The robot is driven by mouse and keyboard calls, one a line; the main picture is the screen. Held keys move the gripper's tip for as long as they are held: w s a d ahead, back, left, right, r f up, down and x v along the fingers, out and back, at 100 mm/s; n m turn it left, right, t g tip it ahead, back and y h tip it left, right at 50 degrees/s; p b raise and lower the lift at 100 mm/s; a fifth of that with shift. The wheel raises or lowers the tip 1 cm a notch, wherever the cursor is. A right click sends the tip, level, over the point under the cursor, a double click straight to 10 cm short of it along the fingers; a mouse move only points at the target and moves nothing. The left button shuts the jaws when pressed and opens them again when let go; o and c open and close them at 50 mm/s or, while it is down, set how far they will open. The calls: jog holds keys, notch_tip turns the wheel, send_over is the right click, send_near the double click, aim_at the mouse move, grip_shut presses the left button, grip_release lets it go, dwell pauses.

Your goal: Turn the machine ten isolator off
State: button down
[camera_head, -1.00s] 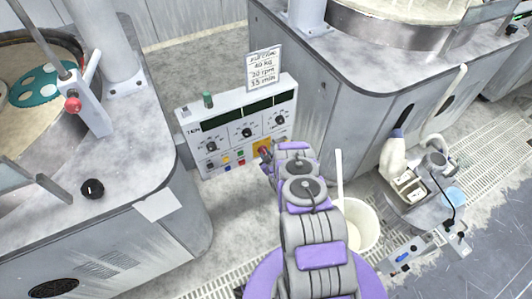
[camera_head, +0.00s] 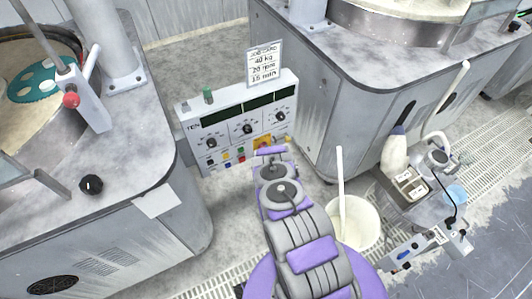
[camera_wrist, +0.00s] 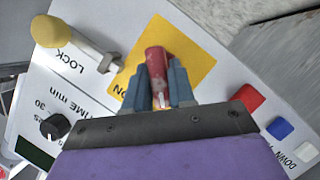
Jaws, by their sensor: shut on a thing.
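The machine ten panel (camera_head: 236,128), marked TEN, is a white box between two grey machines in the head view. Its isolator is a red handle (camera_wrist: 156,62) on a yellow plate (camera_wrist: 187,50) in the wrist view. The yellow plate also shows in the head view (camera_head: 263,141). My gripper (camera_wrist: 158,88) is shut on the red handle, with a blue-grey finger on each side. The handle lies near the letters "ON", which my gripper partly covers.
A yellow-capped pin (camera_wrist: 85,44) stands beside the plate near the word LOCK. Red (camera_wrist: 248,97), blue (camera_wrist: 279,128) and white buttons sit on the other side. A white bucket (camera_head: 366,222) with a stick stands right of my arm. A job card (camera_head: 264,64) stands above the panel.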

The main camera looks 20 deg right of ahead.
jog(key=shift+s+f, duration=0.15)
jog(key=shift+f, duration=0.05)
jog(key=c, duration=1.2)
grip_release()
jog(key=shift+o, duration=0.8)
jog(key=shift+r, duration=0.1)
jog(key=p+v, duration=0.4)
jog(key=v, duration=1.3)
